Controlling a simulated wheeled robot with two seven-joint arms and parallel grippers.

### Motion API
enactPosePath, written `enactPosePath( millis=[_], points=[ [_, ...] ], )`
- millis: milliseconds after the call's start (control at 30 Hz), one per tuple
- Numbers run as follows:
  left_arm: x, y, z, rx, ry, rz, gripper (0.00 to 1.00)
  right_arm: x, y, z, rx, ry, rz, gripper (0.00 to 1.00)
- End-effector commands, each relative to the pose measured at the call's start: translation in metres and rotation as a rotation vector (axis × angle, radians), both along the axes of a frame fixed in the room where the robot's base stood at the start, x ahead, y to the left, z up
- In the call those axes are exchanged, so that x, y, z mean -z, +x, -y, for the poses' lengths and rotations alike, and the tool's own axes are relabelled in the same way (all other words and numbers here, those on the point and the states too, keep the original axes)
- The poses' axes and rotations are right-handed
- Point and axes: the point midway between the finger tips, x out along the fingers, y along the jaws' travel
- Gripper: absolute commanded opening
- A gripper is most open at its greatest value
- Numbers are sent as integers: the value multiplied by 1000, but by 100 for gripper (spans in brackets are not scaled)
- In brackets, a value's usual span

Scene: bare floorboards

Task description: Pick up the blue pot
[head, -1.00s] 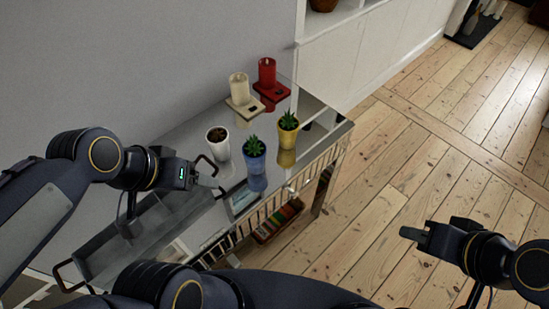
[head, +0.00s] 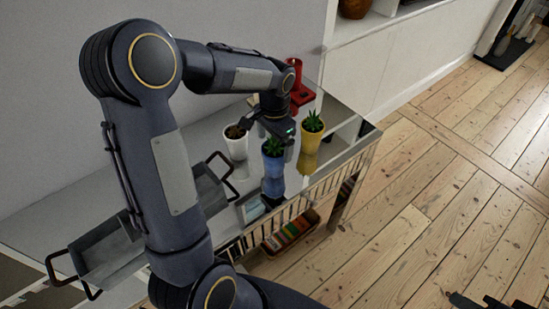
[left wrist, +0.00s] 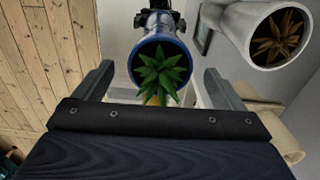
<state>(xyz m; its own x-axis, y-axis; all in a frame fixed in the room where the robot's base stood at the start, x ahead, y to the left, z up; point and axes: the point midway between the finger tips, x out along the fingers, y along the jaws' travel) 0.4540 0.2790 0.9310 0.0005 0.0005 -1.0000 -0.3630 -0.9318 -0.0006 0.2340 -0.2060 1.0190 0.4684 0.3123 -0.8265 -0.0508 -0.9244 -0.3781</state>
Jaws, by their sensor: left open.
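The blue pot (head: 273,166) with a spiky green plant stands upright on the glossy table in the head view. In the left wrist view, the blue pot (left wrist: 158,28) is seen from above, ahead of and roughly between my two fingers, with the plant facing the camera. My left gripper (head: 274,132) is open just above and beside the pot; its fingers (left wrist: 158,68) are apart and hold nothing. Contact with the pot does not show. My right gripper (head: 488,302) is only partly in view at the bottom right edge, and its jaws are cut off.
A white pot (head: 236,146) stands close left of the blue pot, and a yellow pot (head: 310,142) close right. A metal tray (head: 110,252) with dark handles lies at the left. Open floor (head: 440,200) is at the right.

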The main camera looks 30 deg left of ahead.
Motion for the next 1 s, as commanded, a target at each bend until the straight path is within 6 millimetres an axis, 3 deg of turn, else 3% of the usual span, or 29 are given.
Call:
enactPosePath(
  millis=[233, 533, 1000],
  points=[
    [35, 0, 0, -1, 0, -3, 91, -5, 0, 0, 0, 0, 0, 28],
    [41, 0, 0, -1, 1, 0, 91, -5, 0, 0, 0, 0, 0, 28],
    [40, 0, 0, -1, 1, 1, 30, -5, 0, 0, 0, 0, 0, 28]
  ],
)
